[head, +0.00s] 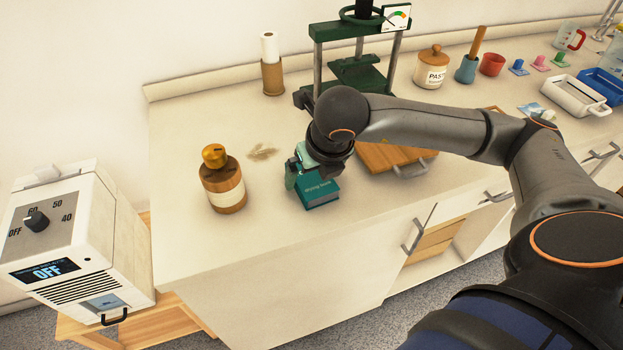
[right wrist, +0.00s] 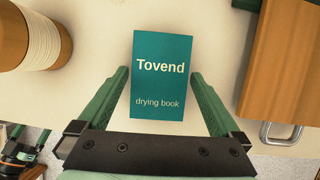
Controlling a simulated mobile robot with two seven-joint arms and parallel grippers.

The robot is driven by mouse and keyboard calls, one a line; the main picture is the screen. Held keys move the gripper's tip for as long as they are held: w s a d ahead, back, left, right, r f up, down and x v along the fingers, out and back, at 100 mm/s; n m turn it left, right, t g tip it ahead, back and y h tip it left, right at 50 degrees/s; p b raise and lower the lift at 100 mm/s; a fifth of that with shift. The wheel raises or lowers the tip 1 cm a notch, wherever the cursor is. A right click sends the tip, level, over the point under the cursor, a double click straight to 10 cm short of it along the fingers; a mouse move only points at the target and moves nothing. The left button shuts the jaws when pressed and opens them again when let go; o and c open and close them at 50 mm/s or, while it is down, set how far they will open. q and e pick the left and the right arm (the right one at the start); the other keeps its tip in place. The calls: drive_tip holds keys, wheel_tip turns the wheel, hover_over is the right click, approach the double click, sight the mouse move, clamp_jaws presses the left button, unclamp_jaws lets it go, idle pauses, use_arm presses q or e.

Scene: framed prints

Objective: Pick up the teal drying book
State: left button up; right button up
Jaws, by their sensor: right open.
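The teal drying book (head: 319,194) lies on the cream counter, close to its front edge. In the right wrist view the book (right wrist: 161,80) shows its cover with the words "Tovend" and "drying book". My right gripper (head: 296,177) is at the book. In the right wrist view its green fingers (right wrist: 160,76) are spread, one on each side of the book's lower part, with a gap to the cover on both sides. Part of the book is hidden behind the gripper in the head view.
A wooden jar with a gold lid (head: 223,184) stands left of the book. A wooden board with a metal handle (head: 388,156) lies to the right, and a green press (head: 358,72) stands behind. A white heater box (head: 70,245) stands beyond the counter's left end.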

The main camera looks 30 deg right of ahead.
drive_tip(key=shift+f+b, duration=0.2)
drive_tip(key=shift+b, duration=0.15)
drive_tip(key=shift+c, duration=0.2)
drive_tip(key=c, duration=1.4)
drive_tip(key=shift+r, duration=0.1)
